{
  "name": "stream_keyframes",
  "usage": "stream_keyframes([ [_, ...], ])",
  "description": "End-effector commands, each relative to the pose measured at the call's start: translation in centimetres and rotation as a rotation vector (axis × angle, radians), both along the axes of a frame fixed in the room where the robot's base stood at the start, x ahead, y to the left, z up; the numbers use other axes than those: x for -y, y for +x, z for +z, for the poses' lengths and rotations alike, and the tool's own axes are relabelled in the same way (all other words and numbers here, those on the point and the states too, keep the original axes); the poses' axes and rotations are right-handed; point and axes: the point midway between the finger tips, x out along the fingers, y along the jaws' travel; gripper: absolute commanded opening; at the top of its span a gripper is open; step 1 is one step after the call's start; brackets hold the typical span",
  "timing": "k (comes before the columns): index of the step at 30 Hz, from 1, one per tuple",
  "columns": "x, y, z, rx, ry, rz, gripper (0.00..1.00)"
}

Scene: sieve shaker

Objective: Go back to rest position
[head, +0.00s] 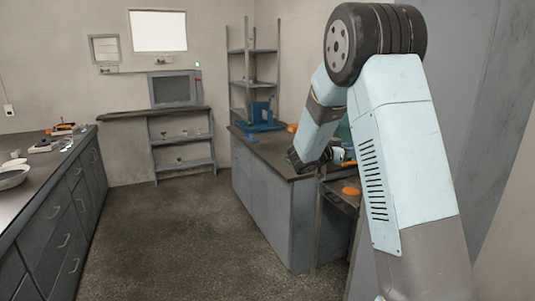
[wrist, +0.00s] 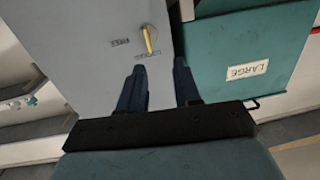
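My arm rises at the right of the head view and bends down toward the right-hand bench. My gripper (head: 318,162) is small and partly hidden there, near the bench's front corner. In the wrist view my gripper (wrist: 160,85) shows two dark fingers standing apart, with nothing between them. Beyond the fingers are a grey panel (wrist: 90,45) with a yellow lever (wrist: 148,40) and small labels, and a teal box (wrist: 240,40) labelled LARGE. I cannot tell how far the fingertips are from them.
The right bench (head: 270,215) carries a blue device (head: 262,115); an orange item (head: 351,191) sits on a lower stand beside it. A left counter (head: 60,200) holds a bowl (head: 12,176) and tools. The floor (head: 165,235) between is clear. A shelf unit (head: 183,150) stands at the back.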

Motion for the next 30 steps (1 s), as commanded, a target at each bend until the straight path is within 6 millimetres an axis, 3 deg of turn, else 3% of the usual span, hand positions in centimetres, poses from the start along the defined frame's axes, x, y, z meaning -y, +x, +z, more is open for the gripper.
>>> stream_keyframes([
  [8,-2.4,0.5,5.4,0.065,0.176,0.351,0.33],
  [14,-5.5,-1.2,8.7,0.054,0.286,0.604,0.33],
  [23,-10.7,-7.6,11.7,-0.066,0.414,0.926,0.33],
  [30,-13.7,-15.3,11.8,-0.248,0.483,1.103,0.33],
])
